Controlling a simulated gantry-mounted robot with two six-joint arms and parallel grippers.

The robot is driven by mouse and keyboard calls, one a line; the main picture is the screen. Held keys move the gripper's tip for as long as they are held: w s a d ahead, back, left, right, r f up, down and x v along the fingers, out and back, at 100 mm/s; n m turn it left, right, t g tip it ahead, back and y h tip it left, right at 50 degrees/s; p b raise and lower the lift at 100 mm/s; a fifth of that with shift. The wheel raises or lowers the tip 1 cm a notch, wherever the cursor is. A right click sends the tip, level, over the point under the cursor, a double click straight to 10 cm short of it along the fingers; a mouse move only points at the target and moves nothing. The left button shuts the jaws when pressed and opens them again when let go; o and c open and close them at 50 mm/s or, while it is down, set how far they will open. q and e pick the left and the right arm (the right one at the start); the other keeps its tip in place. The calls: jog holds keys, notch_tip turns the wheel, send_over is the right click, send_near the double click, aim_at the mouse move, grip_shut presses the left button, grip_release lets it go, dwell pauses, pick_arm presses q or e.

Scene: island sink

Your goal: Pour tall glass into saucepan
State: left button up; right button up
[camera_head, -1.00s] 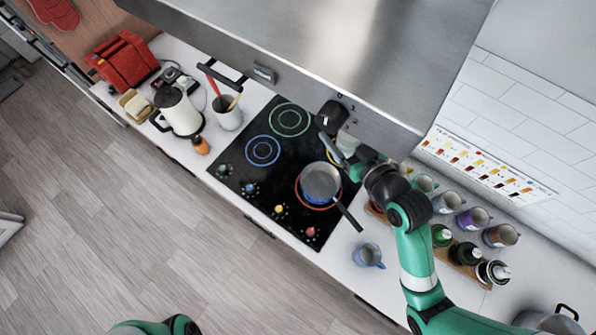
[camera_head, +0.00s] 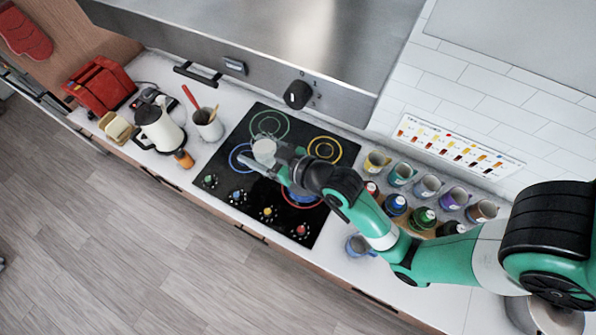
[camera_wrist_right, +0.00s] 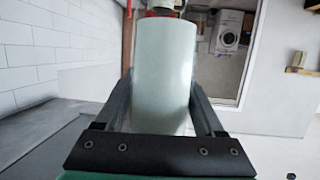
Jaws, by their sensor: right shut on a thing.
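My right gripper (camera_head: 264,160) is shut on the tall glass (camera_head: 264,149), a pale, whitish cylinder held above the stove's back-left part. In the right wrist view the glass (camera_wrist_right: 163,75) stands between both fingers, roughly in line with the gripper; its contents do not show. The saucepan is almost wholly hidden under my right forearm and wrist, over the red-ringed burner; only a bluish sliver shows there. The glass is to the left of that burner. My left gripper is out of view.
The black stove (camera_head: 225,180) has ringed burners and coloured knobs. A white kettle (camera_head: 160,128) and a utensil crock (camera_head: 208,126) stand left of it. Several mugs (camera_head: 428,186) and bottles stand right, and a blue mug (camera_head: 357,245) in front. The steel hood (camera_head: 270,50) overhangs the back.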

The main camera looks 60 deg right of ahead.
jog(key=shift+d+f+m+h, duration=0.2)
jog(key=shift+f+m+h, duration=0.1)
jog(key=shift+f+h, duration=0.15)
jog(key=shift+d+f+m+h, duration=0.4)
jog(key=shift+d+f+h, duration=0.05)
jog(key=shift+f, duration=0.05)
jog(key=d+f+m+g+h+b, duration=0.2)
jog(key=d+f+m+h+b, duration=0.15)
jog(key=f, duration=0.45)
jog(key=d+f+m+g+h+b, duration=0.3)
jog(key=d+f+h, duration=0.15)
jog(key=f, duration=0.45)
jog(key=w+a+f+b, duration=0.1)
jog(key=f+b, duration=0.7)
jog(key=w+a+f+y+b, duration=0.1)
jog(key=w+a+f+b, duration=0.1)
jog(key=f+b, duration=0.6)
jog(key=shift+f+t+b, duration=0.3)
jog(key=shift+f+b, duration=0.05)
jog(key=shift+f, duration=0.05)
jog(key=shift+s+r+m, duration=0.15)
jog(key=shift+m, duration=0.1)
